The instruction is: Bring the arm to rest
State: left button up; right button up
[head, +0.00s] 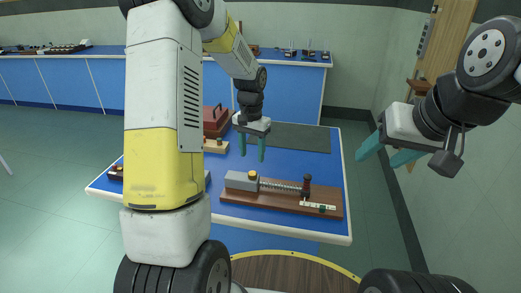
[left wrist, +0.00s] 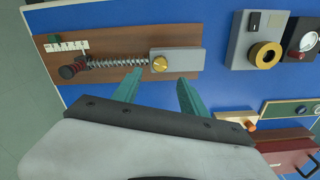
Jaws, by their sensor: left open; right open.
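My left gripper (head: 251,145) hangs pointing down over the blue table (head: 270,219). Its teal fingers are apart and empty; they also show in the left wrist view (left wrist: 158,92). Beyond them, a spring apparatus (head: 282,192) on a brown wooden board lies near the table's front right. In the left wrist view this apparatus (left wrist: 118,60) has a grey block with a brass knob at one end of a coil spring and a dark knob at the other. My right gripper (head: 384,151) is open and empty at the right, off the table's right edge.
A dark red case (head: 215,120) and a dark grey mat (head: 300,137) are at the back of the table. A grey box with a yellow ring (left wrist: 262,47) shows in the left wrist view. Blue benches (head: 60,80) line the back wall. The floor at left is free.

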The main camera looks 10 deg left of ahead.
pick_arm(q)
jog(key=s+d+r+n+t+h, duration=0.1)
jog(key=s+r+t, duration=0.2)
jog(key=s+r, duration=0.6)
jog(key=s+r+n+t+h, duration=0.1)
jog(key=s+r+n+t, duration=0.1)
jog(key=s+r, duration=0.8)
jog(key=s+t, duration=0.1)
jog(key=s, duration=0.4)
jog(key=shift+s+d+r, duration=0.25)
jog(key=shift+d+r, duration=0.05)
jog(key=shift+d, duration=0.1)
